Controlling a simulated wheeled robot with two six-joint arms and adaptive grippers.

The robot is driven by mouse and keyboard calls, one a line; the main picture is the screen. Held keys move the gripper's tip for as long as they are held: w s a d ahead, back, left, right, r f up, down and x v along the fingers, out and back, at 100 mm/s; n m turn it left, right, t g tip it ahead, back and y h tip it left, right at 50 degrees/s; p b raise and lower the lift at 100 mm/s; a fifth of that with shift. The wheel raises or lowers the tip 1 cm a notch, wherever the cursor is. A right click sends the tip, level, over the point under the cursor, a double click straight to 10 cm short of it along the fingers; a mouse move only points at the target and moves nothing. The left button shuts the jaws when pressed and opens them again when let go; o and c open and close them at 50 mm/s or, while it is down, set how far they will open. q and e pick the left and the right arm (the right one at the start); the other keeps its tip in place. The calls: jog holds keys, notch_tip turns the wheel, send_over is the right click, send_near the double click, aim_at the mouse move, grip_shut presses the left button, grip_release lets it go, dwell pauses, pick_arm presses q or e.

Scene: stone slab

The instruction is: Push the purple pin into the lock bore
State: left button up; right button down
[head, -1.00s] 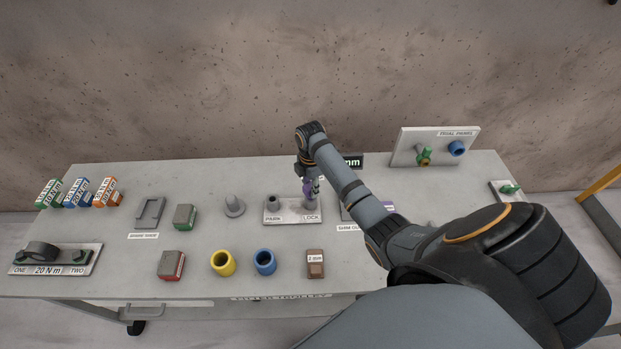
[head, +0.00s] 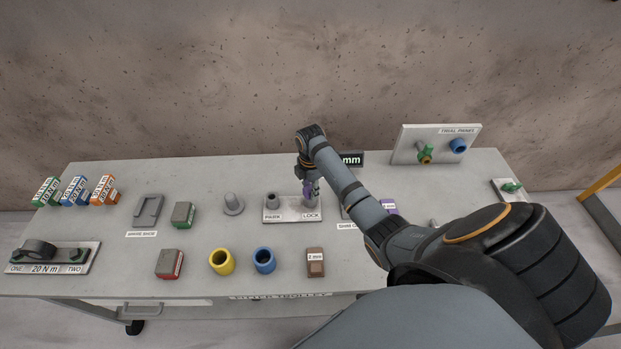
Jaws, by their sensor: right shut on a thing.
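The purple pin (head: 307,190) is upright at the LOCK end of a light grey block (head: 291,214) labelled PARK and LOCK. My right gripper (head: 311,187) points down over the LOCK end and is shut on the purple pin. The pin's lower end meets the grey lock boss (head: 310,202); how deep it sits in the bore is too small to tell. At the PARK end a grey boss (head: 272,200) stands with no pin in it. My left gripper is not in view.
A grey peg on a round base (head: 233,204) stands left of the block. Yellow (head: 221,262) and blue (head: 264,261) rings and a brown block (head: 315,262) lie in front. My right arm covers the area right of LOCK. A display (head: 350,159) stands behind.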

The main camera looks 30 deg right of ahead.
jog(key=shift+f, duration=0.2)
jog(key=c, duration=0.9)
grip_release()
notch_tip(320, 180, up, 12)
